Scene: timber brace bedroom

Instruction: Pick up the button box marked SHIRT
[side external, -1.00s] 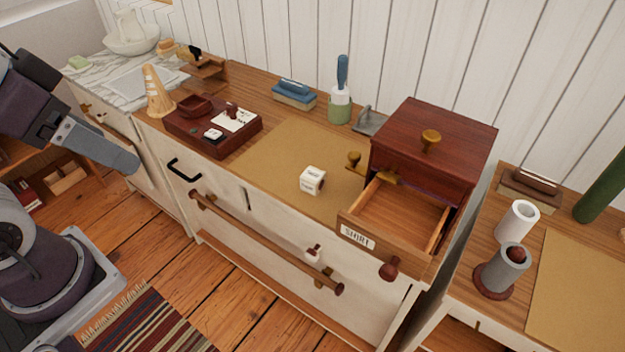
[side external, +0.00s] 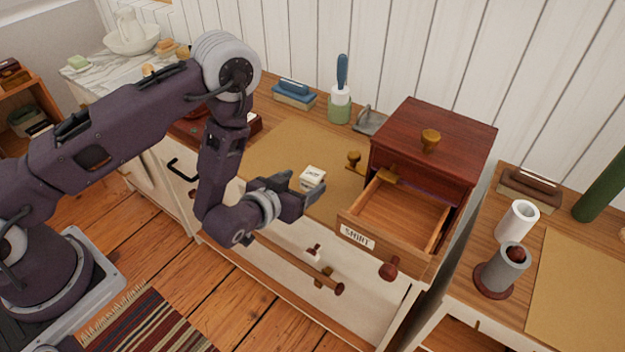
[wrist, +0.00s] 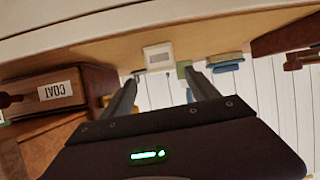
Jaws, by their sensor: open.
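A small white box (side external: 312,178) with dark lettering, too small to read surely, stands on the tan mat (side external: 280,150) on the dresser top. In the wrist view the white box (wrist: 158,57) lies ahead of the gap between my fingertips. My gripper (side external: 304,197) is open and empty, close to the near side of the box; contact cannot be told. Its two fingers also show in the wrist view (wrist: 163,80). The dark red cabinet (side external: 440,140) has an open, empty drawer (side external: 405,215) whose front label reads SHIRT in the side view.
Brass knobs (side external: 354,158) stand near the cabinet's left. A green pot with a blue-handled brush (side external: 340,102) and a blue-topped block (side external: 294,93) are at the back. My arm hides the left items.

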